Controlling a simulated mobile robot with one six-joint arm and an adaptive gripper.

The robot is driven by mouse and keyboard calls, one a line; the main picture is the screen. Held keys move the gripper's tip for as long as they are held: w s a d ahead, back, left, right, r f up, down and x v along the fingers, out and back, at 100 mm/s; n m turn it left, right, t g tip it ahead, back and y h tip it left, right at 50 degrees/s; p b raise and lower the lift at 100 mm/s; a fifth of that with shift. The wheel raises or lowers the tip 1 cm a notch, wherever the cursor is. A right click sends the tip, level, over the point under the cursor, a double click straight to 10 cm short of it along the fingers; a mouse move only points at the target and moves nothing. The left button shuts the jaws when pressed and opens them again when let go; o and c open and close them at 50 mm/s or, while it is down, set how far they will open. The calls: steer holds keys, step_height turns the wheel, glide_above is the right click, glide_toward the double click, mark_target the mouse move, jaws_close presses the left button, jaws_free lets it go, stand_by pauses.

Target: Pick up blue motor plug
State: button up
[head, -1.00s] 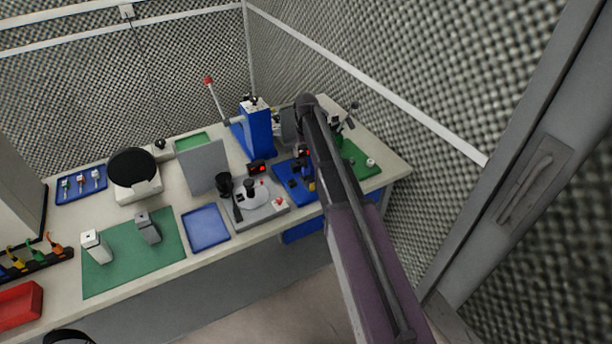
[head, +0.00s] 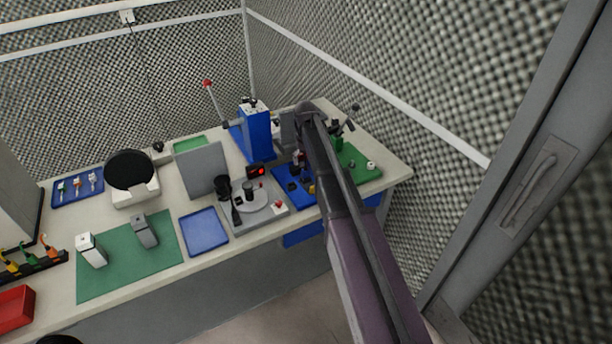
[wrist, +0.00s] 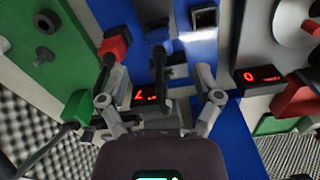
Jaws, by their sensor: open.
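A small blue plug (wrist: 158,38) with a dark grey cable shows at the top middle of the wrist view, over a blue surface; I take it for the blue motor plug. My gripper (wrist: 155,84) is open, its two grey fingers apart to the left and right below the plug, with nothing clearly held between them. A red plug (wrist: 113,48) with a dark cable is close by on the left, near the left finger. A green plug (wrist: 76,106) is lower left. In the head view my arm hides the gripper and most of this spot on the blue mat (head: 281,173).
A red-digit display (wrist: 150,97) lies between the fingers in the wrist view, and another display (wrist: 260,77) is at right. A green board (head: 362,160) and blue column (head: 256,132) stand near my arm. A blue tray (head: 204,232) is empty at the front.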

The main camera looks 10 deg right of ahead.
mark_target(306, 169)
steer(key=shift+w+f+b, duration=0.15)
steer(key=shift+f+b, duration=1.8)
steer(key=shift+f, duration=0.3)
steer(key=shift+d, duration=0.1)
jaws_close()
